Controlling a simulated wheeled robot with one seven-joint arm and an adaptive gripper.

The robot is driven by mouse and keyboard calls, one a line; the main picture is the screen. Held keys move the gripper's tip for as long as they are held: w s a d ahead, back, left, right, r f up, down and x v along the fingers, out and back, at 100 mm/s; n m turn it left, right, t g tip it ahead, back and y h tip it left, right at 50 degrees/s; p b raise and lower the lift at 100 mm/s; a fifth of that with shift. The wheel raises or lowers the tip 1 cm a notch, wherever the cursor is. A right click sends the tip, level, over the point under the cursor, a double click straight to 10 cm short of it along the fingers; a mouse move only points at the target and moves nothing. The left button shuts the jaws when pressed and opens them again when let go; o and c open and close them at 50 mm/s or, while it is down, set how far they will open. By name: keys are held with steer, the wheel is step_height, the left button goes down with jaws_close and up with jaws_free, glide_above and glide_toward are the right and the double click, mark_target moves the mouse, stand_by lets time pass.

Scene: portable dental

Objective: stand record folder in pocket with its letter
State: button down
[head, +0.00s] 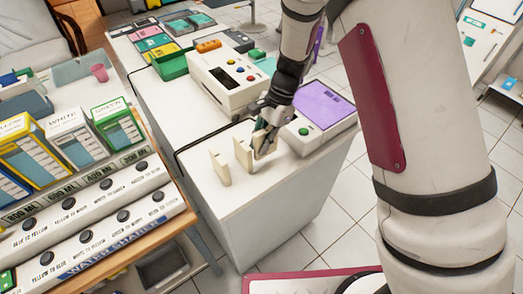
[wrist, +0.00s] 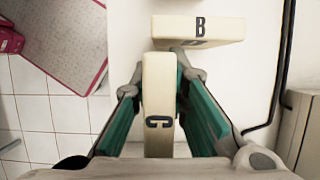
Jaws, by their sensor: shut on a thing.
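My gripper (wrist: 160,78) is shut on a slim cream folder (wrist: 158,105), with its green-padded fingers on either side. A dark sideways letter, C or G, marks the folder's near end. In the head view my gripper (head: 266,122) is low over the white counter, with the cream folder (head: 264,146) upright at its fingertips. A cream block marked B (wrist: 198,25) lies just beyond the held folder in the wrist view. In the head view upright cream pieces (head: 243,154) (head: 220,168) stand to the left. I cannot tell which of these forms a pocket.
The counter's front is bare. A wooden-edged table on the left holds labelled boxes (head: 70,138) and a button panel (head: 95,220).

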steer(key=shift+f, duration=1.75)
steer(key=shift+f, duration=0.1)
steer(key=c, duration=1.6)
jaws_free()
steer(key=shift+o, duration=0.2)
steer(key=b+v, duration=0.1)
steer(key=v, duration=1.1)
